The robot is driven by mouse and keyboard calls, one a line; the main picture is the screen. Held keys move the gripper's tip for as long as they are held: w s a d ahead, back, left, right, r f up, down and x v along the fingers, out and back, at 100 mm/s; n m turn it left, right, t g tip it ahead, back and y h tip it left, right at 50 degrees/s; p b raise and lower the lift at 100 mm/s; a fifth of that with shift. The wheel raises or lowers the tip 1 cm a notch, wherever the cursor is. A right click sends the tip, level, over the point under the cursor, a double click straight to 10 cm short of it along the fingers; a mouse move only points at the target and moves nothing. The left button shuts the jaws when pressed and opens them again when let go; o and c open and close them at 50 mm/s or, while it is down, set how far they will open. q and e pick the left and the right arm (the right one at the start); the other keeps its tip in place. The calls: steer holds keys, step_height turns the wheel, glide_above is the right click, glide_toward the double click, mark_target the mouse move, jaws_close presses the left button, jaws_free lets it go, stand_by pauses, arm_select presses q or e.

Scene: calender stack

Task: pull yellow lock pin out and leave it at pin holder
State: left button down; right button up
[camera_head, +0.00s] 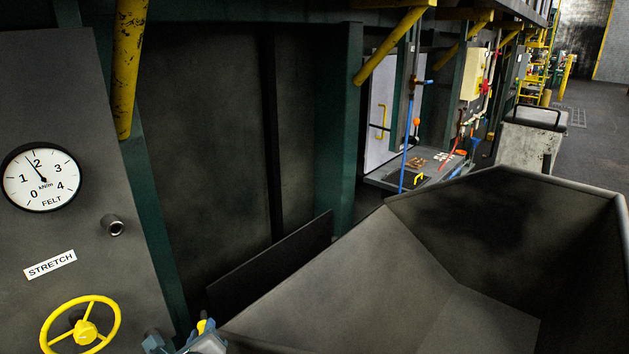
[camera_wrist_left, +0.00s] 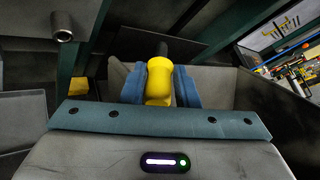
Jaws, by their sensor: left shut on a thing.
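The yellow lock pin (camera_wrist_left: 158,82) is held between the two blue fingers of my left gripper (camera_wrist_left: 159,88) in the left wrist view. Its dark shaft points away from the gripper. In the head view the left gripper (camera_head: 198,341) shows only in part at the bottom edge, with a bit of the yellow pin (camera_head: 202,326) above it. A short round metal socket (camera_head: 113,225) sticks out of the grey panel, empty and apart from the gripper; it also shows at top left in the left wrist view (camera_wrist_left: 62,31). I cannot tell whether it is the pin holder. My right gripper is not in view.
The panel carries a round gauge (camera_head: 41,177), a STRETCH label (camera_head: 50,264) and a yellow handwheel (camera_head: 82,326). A large grey open bin (camera_head: 345,272) fills the right foreground. A tool shelf (camera_head: 400,180) stands farther back.

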arm_select(q)
steer(key=d+r+m+h, duration=0.2)
steer(key=d+r+h, duration=0.1)
steer(key=r, duration=0.2)
steer(key=s+a+r+n+t+y, duration=0.1)
steer(key=a+r+n+y, duration=0.3)
steer(key=r+n, duration=0.4)
steer(key=s+a+r+n+t+y, duration=0.2)
steer(key=a+r+n+y, duration=0.3)
steer(key=n, duration=1)
step_height(320, 180, up, 4)
steer(key=shift+s+f+y+p, duration=0.1)
steer(key=shift+s+y+p, duration=0.3)
steer(key=shift+y, duration=0.1)
steer(key=shift+a, duration=0.1)
steer(key=shift+w+a+p, duration=0.3)
steer(key=shift+w+a, duration=1.05)
steer(key=shift+a, duration=0.15)
steer(key=c, duration=1.7)
jaws_free()
steer(key=shift+c, duration=0.2)
jaws_close()
